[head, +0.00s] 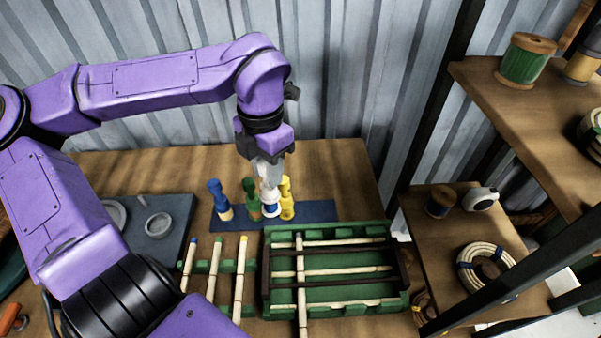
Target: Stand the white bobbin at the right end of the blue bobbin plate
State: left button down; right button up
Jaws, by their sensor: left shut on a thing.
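The blue bobbin plate (318,212) lies on the table towards the back. A blue bobbin (219,200) stands at its left end, then a green bobbin (251,200), and a yellow bobbin (288,206) stands further right. My left gripper (269,180) points down over the plate and is shut on the white bobbin (270,209). The white bobbin is upright and shows between the green and yellow ones. I cannot tell whether it touches the plate. The right end of the plate is bare. My right gripper is not in view.
A green frame tray (335,310) with pale and dark rods lies just in front of the plate. Colour-tipped rods (214,268) rest on a green rack to its left. A dark tray (160,245) with a small dish is further left. Shelves (510,240) stand at right.

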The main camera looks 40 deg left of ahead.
pick_arm(q)
jog(key=w+d+f+p, duration=0.3)
jog(key=w+d+f, duration=0.1)
jog(key=w+f, duration=0.7)
jog(key=shift+w+d+f+p, duration=0.2)
jog(key=shift+f+p, duration=0.15)
jog(key=shift+f, duration=0.25)
jog(key=c, duration=1.1)
grip_release()
jog(key=shift+o, duration=1.3)
jog(key=shift+s, duration=0.1)
notch_tip(320, 180, up, 12)
jog(key=b, duration=0.1)
jog(key=shift+r+b, duration=0.15)
jog(key=shift+b, duration=0.15)
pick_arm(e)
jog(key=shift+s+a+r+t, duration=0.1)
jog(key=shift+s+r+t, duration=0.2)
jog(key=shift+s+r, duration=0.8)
